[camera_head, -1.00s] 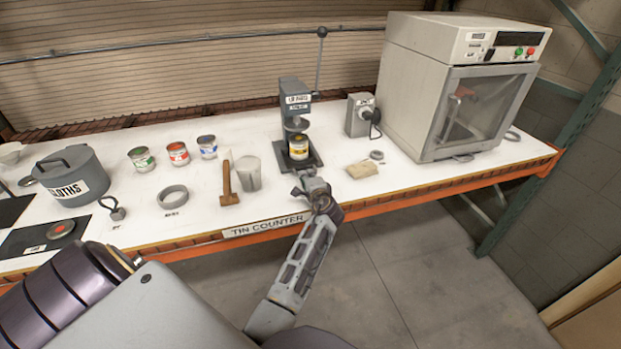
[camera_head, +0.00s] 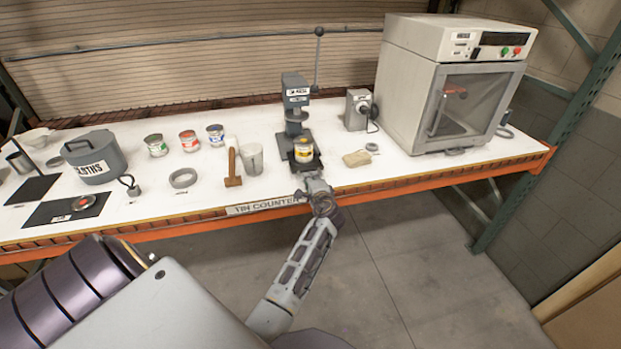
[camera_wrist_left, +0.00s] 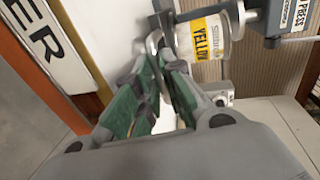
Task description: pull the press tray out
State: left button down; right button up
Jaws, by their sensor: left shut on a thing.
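The tin press (camera_head: 295,92), grey with a long lever, stands at the back of the white counter. Its dark press tray (camera_head: 316,163) sticks out towards me, bearing a tin with a yellow label (camera_head: 303,151). The tin stands upright, forward of the press head. It also shows in the left wrist view (camera_wrist_left: 203,42), reading "YELLOW". My left gripper (camera_head: 312,182) is at the tray's front, at the counter edge, shut on the tray's handle. Its green-padded fingers (camera_wrist_left: 160,88) largely hide the handle in the left wrist view. My right gripper is not in view.
Left of the press are a cup (camera_head: 252,160), a mallet (camera_head: 233,168) and several tins. To its right are a switch box (camera_head: 358,108), a sponge (camera_head: 356,159) and a large cabinet (camera_head: 455,85). The counter's orange front edge lies under my left gripper.

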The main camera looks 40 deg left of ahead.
pick_arm(q)
jog(key=shift+f+v, duration=0.2)
jog(key=shift+v, duration=0.9)
jog(key=shift+w+a+f, duration=0.1)
jog(key=shift+a, duration=0.05)
jog(key=c, duration=1.8)
grip_release()
jog(key=shift+v, duration=3.85)
